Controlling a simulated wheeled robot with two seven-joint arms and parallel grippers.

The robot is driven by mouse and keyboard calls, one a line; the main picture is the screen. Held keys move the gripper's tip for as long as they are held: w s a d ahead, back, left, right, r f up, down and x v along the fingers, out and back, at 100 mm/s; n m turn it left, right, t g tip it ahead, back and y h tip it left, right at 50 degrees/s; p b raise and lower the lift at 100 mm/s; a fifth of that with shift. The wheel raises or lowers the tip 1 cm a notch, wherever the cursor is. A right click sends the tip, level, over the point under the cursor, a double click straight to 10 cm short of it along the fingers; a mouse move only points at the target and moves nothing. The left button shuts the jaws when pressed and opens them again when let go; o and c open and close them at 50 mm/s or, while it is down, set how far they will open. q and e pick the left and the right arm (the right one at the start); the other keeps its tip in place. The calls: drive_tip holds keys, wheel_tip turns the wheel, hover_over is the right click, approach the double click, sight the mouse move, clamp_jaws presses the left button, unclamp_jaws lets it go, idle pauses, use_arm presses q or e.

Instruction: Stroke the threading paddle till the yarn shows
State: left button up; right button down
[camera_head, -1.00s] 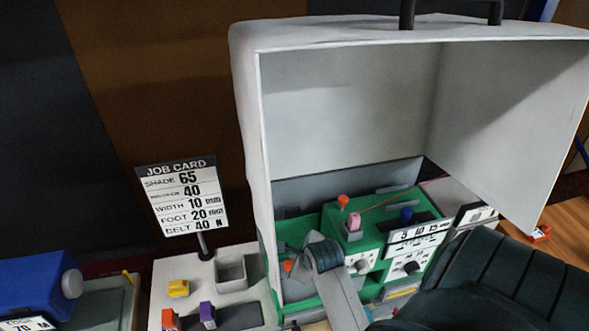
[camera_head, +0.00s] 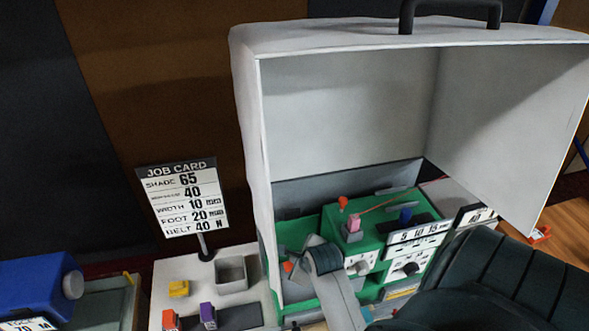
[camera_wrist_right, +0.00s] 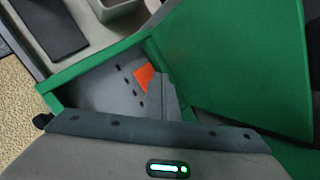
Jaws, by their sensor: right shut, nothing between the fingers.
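The green sewing machine (camera_head: 372,242) stands inside the open grey hood. A small orange piece (camera_head: 287,266) at its left side may be the threading paddle; an orange patch also shows in the right wrist view (camera_wrist_right: 146,78), against a grey plate inside the green frame. My right gripper (camera_head: 294,272) is shut and empty, reaching down beside the orange piece. I cannot tell whether they touch. A thin red strand (camera_head: 392,201) runs over the machine's top from near an orange knob (camera_head: 343,202). No yarn end is clear near the gripper. My left gripper is out of view.
The grey hood (camera_head: 340,100) walls in the machine at the back and sides. A job card (camera_head: 182,198) stands to the left, above a pale tray with a yellow block (camera_head: 178,289), an orange block and a purple block. A blue box (camera_head: 38,285) sits far left.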

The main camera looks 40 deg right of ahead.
drive_tip(key=shift+f, duration=0.7)
idle(1.2)
drive_tip(key=shift+r, duration=0.15)
drive_tip(key=shift+r+p, duration=0.3)
drive_tip(key=shift+r, duration=0.65)
drive_tip(key=shift+r, duration=0.15)
drive_tip(key=shift+r, duration=2.4)
drive_tip(key=shift+f, duration=0.1)
